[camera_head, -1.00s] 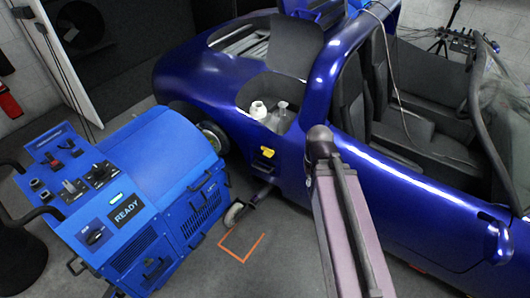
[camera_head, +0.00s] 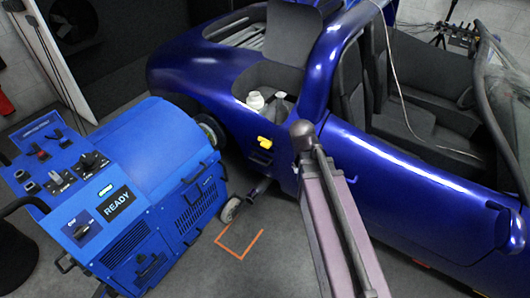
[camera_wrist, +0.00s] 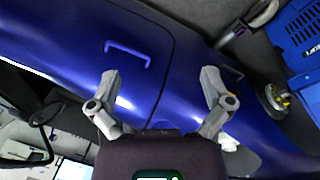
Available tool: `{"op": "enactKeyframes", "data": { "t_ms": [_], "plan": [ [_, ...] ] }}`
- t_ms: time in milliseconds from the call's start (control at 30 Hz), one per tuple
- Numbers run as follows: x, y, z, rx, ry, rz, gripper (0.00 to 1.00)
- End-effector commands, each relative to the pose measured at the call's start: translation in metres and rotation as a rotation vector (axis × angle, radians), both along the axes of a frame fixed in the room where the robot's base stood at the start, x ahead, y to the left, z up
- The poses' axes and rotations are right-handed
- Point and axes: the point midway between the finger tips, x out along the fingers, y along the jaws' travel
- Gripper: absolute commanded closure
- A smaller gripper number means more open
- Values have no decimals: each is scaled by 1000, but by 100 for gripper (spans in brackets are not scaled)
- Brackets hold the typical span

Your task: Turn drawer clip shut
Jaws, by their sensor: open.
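My gripper (camera_wrist: 161,84) is open and empty in the wrist view, its two grey fingers spread wide over the blue car body. The blue dynamometer cabinet (camera_head: 150,205) stands at the left in the head view. Its front has vents and a small handle low down (camera_head: 150,268), where a drawer may be. I cannot make out the drawer clip clearly in either view. Part of the cabinet (camera_wrist: 302,32) shows at the upper right of the wrist view, well away from the fingers. In the head view my arm hides the gripper.
The blue car (camera_head: 400,185) fills the right side, with a yellow piece (camera_head: 265,143) on its flank. White containers (camera_head: 255,100) sit in its open rear side. An orange floor mark (camera_head: 240,250) lies on clear floor between cabinet and car.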

Motion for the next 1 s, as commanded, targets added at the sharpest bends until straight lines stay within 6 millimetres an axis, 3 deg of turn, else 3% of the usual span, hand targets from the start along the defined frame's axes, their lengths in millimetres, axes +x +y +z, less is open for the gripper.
{"op": "enactKeyframes", "data": {
  "t_ms": [33,300,1000],
  "plan": [
    [8,1,-18,-26,-18,-15,0],
    [41,4,-55,-159,-133,-101,0],
    [126,39,-131,-409,-539,-247,0]
  ]
}}
